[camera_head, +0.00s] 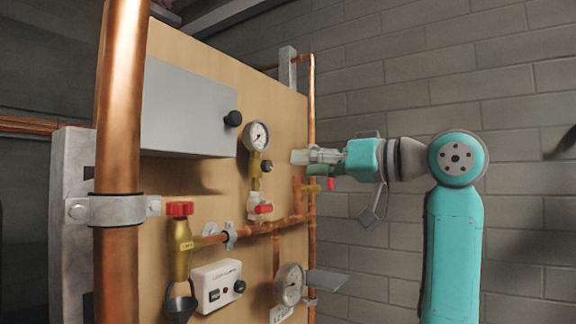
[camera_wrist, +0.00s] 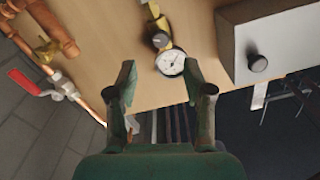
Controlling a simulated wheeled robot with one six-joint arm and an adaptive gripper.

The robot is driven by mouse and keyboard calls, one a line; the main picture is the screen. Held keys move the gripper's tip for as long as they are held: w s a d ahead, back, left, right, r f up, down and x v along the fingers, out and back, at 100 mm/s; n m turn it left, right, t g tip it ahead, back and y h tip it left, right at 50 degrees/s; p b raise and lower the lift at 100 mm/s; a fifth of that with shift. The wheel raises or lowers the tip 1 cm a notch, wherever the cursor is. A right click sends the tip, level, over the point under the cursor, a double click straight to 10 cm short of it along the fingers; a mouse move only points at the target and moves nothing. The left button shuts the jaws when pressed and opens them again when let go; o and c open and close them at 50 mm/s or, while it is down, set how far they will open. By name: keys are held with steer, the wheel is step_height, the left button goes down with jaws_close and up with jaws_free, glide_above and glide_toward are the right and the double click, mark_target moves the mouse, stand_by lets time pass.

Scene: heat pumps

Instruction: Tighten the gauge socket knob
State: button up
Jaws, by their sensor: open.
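A round pressure gauge (camera_head: 256,136) stands on a brass socket (camera_head: 255,172) on the wooden panel. A small black knob (camera_head: 267,166) sticks out from this socket, just below the gauge. In the wrist view the gauge (camera_wrist: 171,62) lies between and beyond my fingertips, with the dark knob (camera_wrist: 160,40) above it on the brass socket. My gripper (camera_head: 302,157) is open, to the right of the knob and apart from it. Its two fingers also show in the wrist view (camera_wrist: 160,78), with nothing held between them.
A grey box (camera_head: 188,112) with a black knob (camera_head: 233,118) stands left of the gauge. Below are a red-handled valve (camera_head: 263,209), copper pipes (camera_head: 270,226), a white control box (camera_head: 217,285) and a lower gauge (camera_head: 290,283). A thick copper pipe (camera_head: 120,240) stands in the left foreground.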

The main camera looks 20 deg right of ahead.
mark_target(270, 165)
steer(key=shift+v, duration=1.8)
steer(key=w+a+n, duration=0.1)
steer(key=w+a, duration=0.1)
steer(key=w, duration=0.1)
steer(key=w+a+n, duration=0.2)
steer(key=w, duration=0.1)
steer(key=w+a+n, duration=0.1)
steer(key=w+a, duration=0.2)
steer(key=shift+w+a+n, duration=0.1)
steer(key=shift+w+n, duration=0.2)
steer(key=shift+w, duration=0.05)
jaws_close()
